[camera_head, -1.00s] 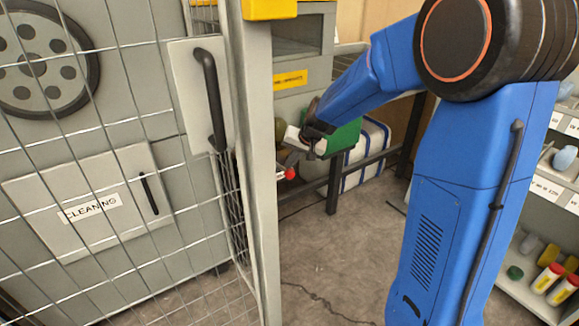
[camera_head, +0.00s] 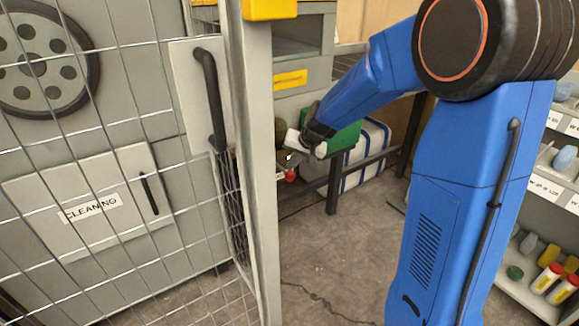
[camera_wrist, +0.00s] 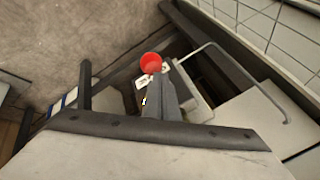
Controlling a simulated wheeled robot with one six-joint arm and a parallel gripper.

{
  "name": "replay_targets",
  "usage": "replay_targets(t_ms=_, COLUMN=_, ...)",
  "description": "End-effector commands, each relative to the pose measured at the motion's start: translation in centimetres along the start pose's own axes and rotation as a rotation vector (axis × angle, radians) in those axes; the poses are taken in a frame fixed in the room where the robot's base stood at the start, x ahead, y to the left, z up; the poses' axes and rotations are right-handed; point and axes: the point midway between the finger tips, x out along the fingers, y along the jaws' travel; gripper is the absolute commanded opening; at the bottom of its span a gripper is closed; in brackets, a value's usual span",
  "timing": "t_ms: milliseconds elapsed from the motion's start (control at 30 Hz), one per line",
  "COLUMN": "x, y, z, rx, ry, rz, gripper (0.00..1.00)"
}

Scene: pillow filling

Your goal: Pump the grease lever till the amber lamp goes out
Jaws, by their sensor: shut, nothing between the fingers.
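The red ball knob (camera_head: 290,176) of the grease lever shows beyond the fence post, low by the grey machine. In the wrist view the red knob (camera_wrist: 152,63) lies just past the tips of my fingers. My gripper (camera_head: 293,160) is shut and empty, just above the knob in the head view. Its fingers (camera_wrist: 166,97) point toward the knob; whether they touch it I cannot tell. The lever's arm is mostly hidden behind the fingers. I cannot make out a lamp clearly.
A mesh fence door (camera_head: 120,180) and its post (camera_head: 257,170) stand left of my arm. A green box (camera_head: 345,138) and a dark-legged bench (camera_head: 333,188) are behind the gripper. A shelf (camera_head: 530,290) stands at right. The floor between is clear.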

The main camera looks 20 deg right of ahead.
Motion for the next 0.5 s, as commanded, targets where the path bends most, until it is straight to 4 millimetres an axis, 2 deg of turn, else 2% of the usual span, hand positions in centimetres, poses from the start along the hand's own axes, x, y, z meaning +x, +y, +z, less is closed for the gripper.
replay_targets(t_ms=500, x=0.38, y=0.25, z=0.29, rx=0.001, ry=-0.001, rz=-0.001, gripper=0.0)
